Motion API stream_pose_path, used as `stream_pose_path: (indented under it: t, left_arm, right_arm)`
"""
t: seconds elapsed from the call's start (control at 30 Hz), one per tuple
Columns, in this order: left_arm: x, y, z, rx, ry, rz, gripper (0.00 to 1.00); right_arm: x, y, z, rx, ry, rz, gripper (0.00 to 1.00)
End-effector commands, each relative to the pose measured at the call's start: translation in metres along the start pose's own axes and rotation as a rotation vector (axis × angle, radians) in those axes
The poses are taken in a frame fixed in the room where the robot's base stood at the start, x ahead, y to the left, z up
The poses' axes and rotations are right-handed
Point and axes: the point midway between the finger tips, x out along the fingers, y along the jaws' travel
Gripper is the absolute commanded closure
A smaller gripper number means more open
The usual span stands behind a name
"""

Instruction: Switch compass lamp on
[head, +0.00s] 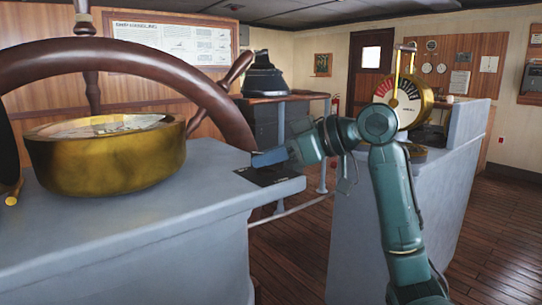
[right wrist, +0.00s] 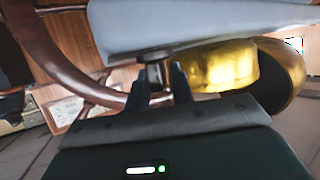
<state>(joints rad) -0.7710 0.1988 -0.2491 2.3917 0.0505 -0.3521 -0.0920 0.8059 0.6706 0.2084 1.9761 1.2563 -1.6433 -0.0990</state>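The brass compass (head: 105,155) sits on the grey console (head: 205,205) at the left of the head view. It also shows as a gold body in the right wrist view (right wrist: 220,66). A small black plate (head: 250,176) lies on the console's right corner. My right gripper (head: 270,158) is just above this plate, right of the compass. In the right wrist view my gripper's fingers (right wrist: 159,78) stand apart, with a small dark fitting (right wrist: 154,54) at their tips. Whether they touch it I cannot tell. The lamp's state is not clear. My left gripper is not in view.
A large wooden wheel (head: 140,62) stands close behind the compass. A second grey console (head: 455,150) with a brass telegraph dial (head: 408,100) stands at the right. A black instrument (head: 263,78) stands further back. The wooden floor (head: 505,220) at the right is clear.

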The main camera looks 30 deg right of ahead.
Motion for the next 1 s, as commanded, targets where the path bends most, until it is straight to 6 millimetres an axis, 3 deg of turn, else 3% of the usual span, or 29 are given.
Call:
stream_pose_path:
  t: [0.27, 0.67, 1.0]
  left_arm:
    - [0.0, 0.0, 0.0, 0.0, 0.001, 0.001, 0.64]
    - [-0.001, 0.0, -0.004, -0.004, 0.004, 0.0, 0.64]
    - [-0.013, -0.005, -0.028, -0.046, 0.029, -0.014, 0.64]
  right_arm:
    - [0.0, 0.0, 0.0, 0.0, 0.0, 0.0, 1.0]
    - [-0.001, -0.001, -0.001, 0.009, -0.001, 0.024, 1.0]
    - [-0.002, -0.003, -0.003, 0.081, -0.004, 0.21, 1.0]
